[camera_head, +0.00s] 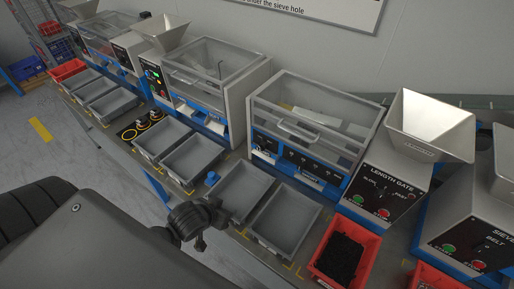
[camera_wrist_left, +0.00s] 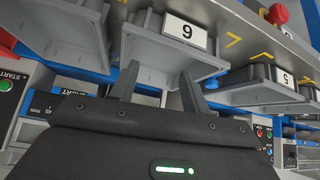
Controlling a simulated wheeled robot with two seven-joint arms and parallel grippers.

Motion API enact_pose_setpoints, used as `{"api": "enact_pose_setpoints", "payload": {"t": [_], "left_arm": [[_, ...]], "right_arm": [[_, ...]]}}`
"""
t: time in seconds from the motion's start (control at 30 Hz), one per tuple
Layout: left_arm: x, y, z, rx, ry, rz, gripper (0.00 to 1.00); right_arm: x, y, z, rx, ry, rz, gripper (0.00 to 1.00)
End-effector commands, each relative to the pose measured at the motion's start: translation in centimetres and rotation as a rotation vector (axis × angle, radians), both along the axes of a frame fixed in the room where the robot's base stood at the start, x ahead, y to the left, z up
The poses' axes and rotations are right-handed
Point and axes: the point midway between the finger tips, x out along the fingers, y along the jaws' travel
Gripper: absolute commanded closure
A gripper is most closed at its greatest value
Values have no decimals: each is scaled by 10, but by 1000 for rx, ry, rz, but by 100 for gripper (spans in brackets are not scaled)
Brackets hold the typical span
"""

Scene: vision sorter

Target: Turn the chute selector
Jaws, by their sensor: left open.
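No part labelled chute selector can be made out. A blue knob-like piece (camera_head: 212,178) stands between grey trays in the head view; I cannot tell if it is the selector. The length gate machine (camera_head: 381,187) carries a slow/fast dial on its black panel. My left gripper (camera_head: 200,222) is just in front of a grey tray (camera_head: 284,222), apart from the dials. In the left wrist view my left gripper (camera_wrist_left: 158,88) has its two fingers spread with nothing between them, below a grey tray with a numbered label (camera_wrist_left: 185,32). My right gripper does not show.
Red bins, one with dark pieces (camera_head: 340,258), stand right of the trays. A glass-hooded machine (camera_head: 310,125) and metal hoppers (camera_head: 430,125) stand behind. A red knob (camera_wrist_left: 277,13) shows in the wrist view. Grey floor (camera_head: 60,155) is clear at left.

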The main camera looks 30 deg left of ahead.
Motion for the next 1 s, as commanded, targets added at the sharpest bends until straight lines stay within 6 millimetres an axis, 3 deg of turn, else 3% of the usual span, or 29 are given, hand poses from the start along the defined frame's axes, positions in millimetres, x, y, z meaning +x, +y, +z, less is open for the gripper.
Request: {"api": "enact_pose_setpoints", "payload": {"t": [0.2,0.43,0.7,0.87,1.0], "left_arm": [[61,19,20,-160,-222,52,53],[116,36,56,-461,-401,54,53],[136,43,81,-679,-444,34,53],[138,42,82,-688,-445,34,53],[151,36,78,-689,-447,35,53]], "right_arm": [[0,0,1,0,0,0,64],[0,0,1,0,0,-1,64],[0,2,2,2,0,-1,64],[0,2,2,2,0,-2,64],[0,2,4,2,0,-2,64]]}}
